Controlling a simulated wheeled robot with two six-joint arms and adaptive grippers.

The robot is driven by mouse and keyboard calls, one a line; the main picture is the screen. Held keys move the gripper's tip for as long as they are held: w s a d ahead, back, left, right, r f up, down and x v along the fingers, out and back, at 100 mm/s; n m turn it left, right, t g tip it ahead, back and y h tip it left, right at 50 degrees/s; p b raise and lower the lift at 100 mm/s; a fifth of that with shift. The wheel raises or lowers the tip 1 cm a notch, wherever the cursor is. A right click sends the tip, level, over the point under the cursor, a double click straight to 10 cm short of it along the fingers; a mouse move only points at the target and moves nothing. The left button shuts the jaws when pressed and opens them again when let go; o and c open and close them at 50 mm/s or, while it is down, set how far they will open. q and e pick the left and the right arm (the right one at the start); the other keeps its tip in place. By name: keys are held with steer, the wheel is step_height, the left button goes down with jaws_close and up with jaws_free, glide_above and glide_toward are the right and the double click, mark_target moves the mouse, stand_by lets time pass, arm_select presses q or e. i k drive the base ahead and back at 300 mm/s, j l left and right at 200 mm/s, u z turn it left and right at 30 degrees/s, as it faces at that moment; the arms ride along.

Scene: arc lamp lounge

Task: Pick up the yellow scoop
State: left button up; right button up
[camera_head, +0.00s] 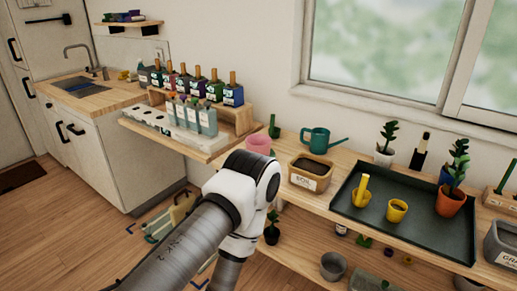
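A yellow upright piece, seemingly the handle of the yellow scoop (364,184), stands up from a small yellow pot (360,201) on the dark tray (416,237). I cannot see the lower part of the scoop, and I cannot tell whether it is inside the pot or one piece with it. A second small yellow pot (396,211) with dark contents is just to its right. One of my arms rises from the bottom left and bends at the middle, left of the tray. Neither gripper is in view.
A terracotta pot with a plant (450,202) stands at the tray's right. A soil box (310,173), teal watering can (319,140) and pink pot (258,144) are to the left. A grey bin (501,246) is at the right edge. The tray's front left is clear.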

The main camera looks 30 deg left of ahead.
mark_target(361, 196)
steer(key=i+l, duration=1.1)
steer(key=l+u, duration=0.05)
steer(key=l, duration=0.05)
